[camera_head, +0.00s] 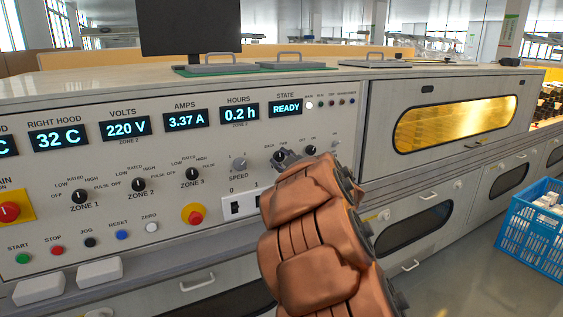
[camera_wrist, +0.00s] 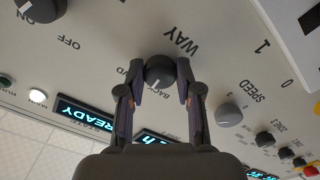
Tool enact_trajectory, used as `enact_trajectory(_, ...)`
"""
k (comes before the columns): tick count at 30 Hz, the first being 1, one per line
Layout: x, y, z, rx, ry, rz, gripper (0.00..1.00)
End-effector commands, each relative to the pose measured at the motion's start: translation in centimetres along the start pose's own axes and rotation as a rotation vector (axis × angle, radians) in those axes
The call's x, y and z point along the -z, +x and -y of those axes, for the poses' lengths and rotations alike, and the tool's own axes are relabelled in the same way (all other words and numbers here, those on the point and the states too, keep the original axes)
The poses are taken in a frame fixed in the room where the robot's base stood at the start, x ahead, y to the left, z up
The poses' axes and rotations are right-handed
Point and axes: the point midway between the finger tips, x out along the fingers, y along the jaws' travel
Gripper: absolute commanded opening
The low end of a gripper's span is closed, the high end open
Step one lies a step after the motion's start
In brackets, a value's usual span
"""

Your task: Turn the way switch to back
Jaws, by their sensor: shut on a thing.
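The way switch (camera_wrist: 159,72) is a round dark knob on the grey panel, labelled WAY, with BACK and FWD lettering beside it. Its white pointer line slants towards the lower edge of the wrist view, just left of the BACK label; I cannot tell its exact setting. My gripper (camera_wrist: 160,78) is shut on the knob, one finger on each side. In the head view the switch (camera_head: 280,156) shows only partly, beside the BACK label. My brown-covered arm hides the panel just below and right of it there.
The speed knob (camera_head: 238,164) and a 0/1 rocker switch (camera_head: 239,206) sit close by on the left. Above is the STATE display (camera_head: 286,108), reading READY. Another dark knob (camera_wrist: 40,9) is near. A blue crate (camera_head: 533,235) stands at right.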

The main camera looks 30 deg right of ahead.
Motion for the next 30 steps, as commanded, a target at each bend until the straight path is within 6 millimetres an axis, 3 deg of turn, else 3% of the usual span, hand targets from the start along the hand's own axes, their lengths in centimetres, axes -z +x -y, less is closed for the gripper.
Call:
enact_trajectory(15,-0.16,-0.04,0.04,0.001,-0.363,0.003,0.00)
enact_trajectory(30,-0.12,-0.01,0.02,0.002,-0.441,0.003,0.00)
